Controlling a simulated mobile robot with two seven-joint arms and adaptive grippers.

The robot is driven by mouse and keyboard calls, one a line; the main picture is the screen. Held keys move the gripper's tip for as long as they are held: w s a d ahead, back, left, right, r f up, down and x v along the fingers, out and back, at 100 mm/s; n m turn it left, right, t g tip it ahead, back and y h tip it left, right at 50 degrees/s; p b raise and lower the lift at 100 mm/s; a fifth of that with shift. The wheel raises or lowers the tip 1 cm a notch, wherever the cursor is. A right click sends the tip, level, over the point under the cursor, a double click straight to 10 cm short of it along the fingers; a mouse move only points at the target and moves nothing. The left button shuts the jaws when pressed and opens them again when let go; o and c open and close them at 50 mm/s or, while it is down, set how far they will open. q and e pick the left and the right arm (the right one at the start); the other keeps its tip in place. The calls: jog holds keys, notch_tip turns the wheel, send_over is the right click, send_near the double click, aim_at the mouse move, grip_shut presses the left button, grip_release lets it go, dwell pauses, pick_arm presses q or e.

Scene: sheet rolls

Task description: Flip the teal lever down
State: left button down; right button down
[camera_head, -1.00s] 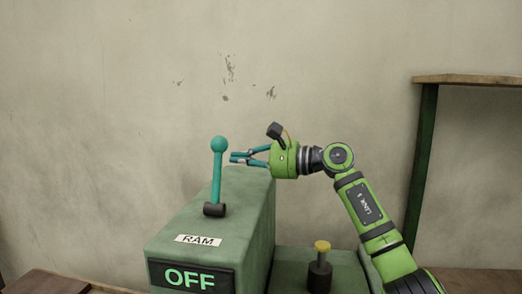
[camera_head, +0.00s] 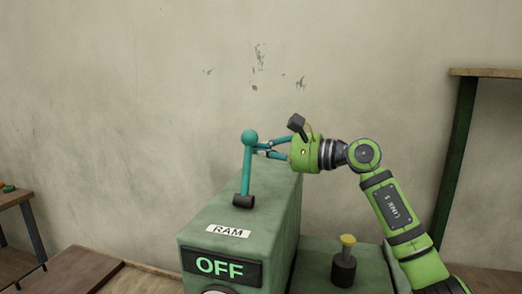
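The teal lever (camera_head: 247,166) stands nearly upright on top of a green machine (camera_head: 221,267), with a round ball at its top and a dark pivot at its base. A RAM label (camera_head: 229,231) and a lit OFF sign (camera_head: 219,267) are below it. My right gripper (camera_head: 259,150) comes in from the right with its teal fingers level, just under the lever's ball. The fingertips are right beside the lever's shaft and partly hidden by it. I cannot tell whether they touch it or how far they are open. My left gripper is out of view.
A yellow-topped knob (camera_head: 347,241) on a dark base stands on a lower green part at the right, below my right arm. A shelf (camera_head: 482,73) with a dark green post is at the far right. A small table (camera_head: 16,199) is at the left edge. A stained wall stands behind.

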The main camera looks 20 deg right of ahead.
jog(key=shift+s+a+r+n+b, duration=0.15)
jog(key=shift+s+a+n+b, duration=0.1)
jog(key=shift+n+b, duration=0.25)
jog(key=shift+s+a+r+b, duration=0.1)
jog(key=shift+s+b, duration=0.05)
jog(key=shift+b, duration=0.25)
jog(key=s+a+n+y+b, duration=0.1)
jog(key=s+a+n+b, duration=0.4)
jog(key=s+n+b, duration=0.3)
jog(key=shift+a+r+n+t+y+b, duration=0.2)
jog(key=shift+a+n+t+y+b, duration=0.1)
jog(key=shift+n+b, duration=1.1)
jog(key=shift+s, duration=0.15)
